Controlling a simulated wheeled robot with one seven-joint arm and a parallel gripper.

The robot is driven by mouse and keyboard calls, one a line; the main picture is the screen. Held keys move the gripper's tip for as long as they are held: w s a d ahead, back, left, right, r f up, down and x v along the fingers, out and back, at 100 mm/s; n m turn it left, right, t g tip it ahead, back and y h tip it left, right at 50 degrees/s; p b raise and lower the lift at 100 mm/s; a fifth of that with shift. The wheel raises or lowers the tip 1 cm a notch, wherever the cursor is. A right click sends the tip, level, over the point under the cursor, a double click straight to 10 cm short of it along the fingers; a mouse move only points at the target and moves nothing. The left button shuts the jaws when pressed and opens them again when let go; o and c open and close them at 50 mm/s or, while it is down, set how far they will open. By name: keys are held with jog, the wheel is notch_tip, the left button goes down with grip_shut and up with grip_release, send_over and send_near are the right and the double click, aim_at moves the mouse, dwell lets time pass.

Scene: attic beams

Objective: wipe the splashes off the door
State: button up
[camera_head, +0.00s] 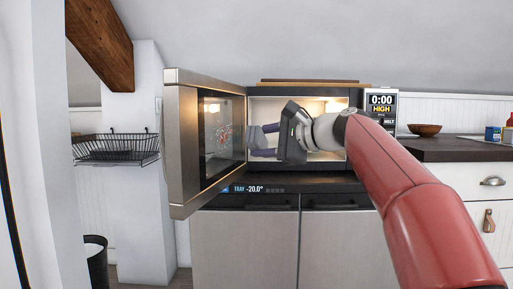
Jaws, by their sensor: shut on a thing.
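The microwave door (186,135) stands open to the left, its glass inner side turned toward the cavity. Reddish and pale splashes (224,136) show on the glass, near its middle. My gripper (264,141) is in front of the lit opening, pointing left at the door. It is shut on a small pale grey-lilac thing (254,136), which looks like a cloth or sponge; its exact form is unclear. That thing is close to the right edge of the door glass. I cannot tell whether it touches.
The microwave cavity (330,105) is lit, partly hidden by my red arm. A dark counter (460,149) with a wooden bowl (424,130) lies right. A wire rack (116,148) hangs left of the door. Cabinets (245,245) stand below.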

aim_at(221, 140)
jog(key=shift+a+r, duration=0.25)
jog(key=shift+a, duration=0.25)
jog(key=shift+w+a+f+p, duration=0.1)
jog(key=shift+w+a+p, duration=0.15)
jog(key=shift+a, duration=0.55)
jog(key=shift+w+a+r+p, duration=0.1)
jog(key=shift+w+a, duration=0.1)
jog(key=shift+a, duration=0.6)
jog(key=shift+w+a+f+p, duration=0.1)
jog(key=shift+w+a+p, duration=0.15)
jog(key=shift+a, duration=0.55)
jog(key=shift+w+a+p, duration=0.15)
jog(key=shift+a+p, duration=0.1)
jog(key=shift+a, duration=0.3)
jog(key=shift+w+a+p, duration=0.15)
jog(key=shift+a+p, duration=0.1)
jog(key=shift+a, duration=0.25)
